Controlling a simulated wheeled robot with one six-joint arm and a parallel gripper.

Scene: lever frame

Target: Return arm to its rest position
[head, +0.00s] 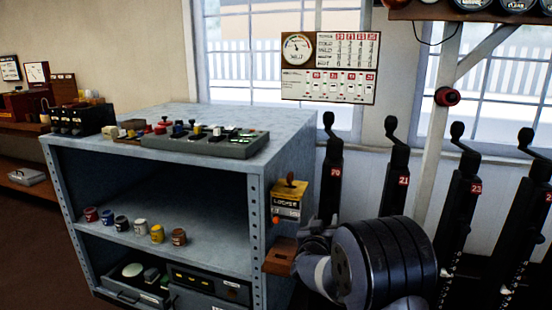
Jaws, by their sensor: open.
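Part of my arm shows in the head view at the lower right, as a thick dark ribbed joint with a grey link at its left side. My gripper's fingers cannot be made out; they are hidden behind the joint or outside the picture. The arm appears in front of the lower part of the lever frame, just right of the grey shelf unit (285,150). Black levers stand in a row behind and to the right, with red number plates: lever 20 (332,165), lever 21 (395,175) and lever 23 (462,200) among them.
A yellow box (287,202) is on the shelf unit's side, close left of my arm, with a brown ledge (280,255) below it. Small jars (157,233) line the middle shelf. A switch panel (205,142) lies on top. A chart (330,68) hangs at the window.

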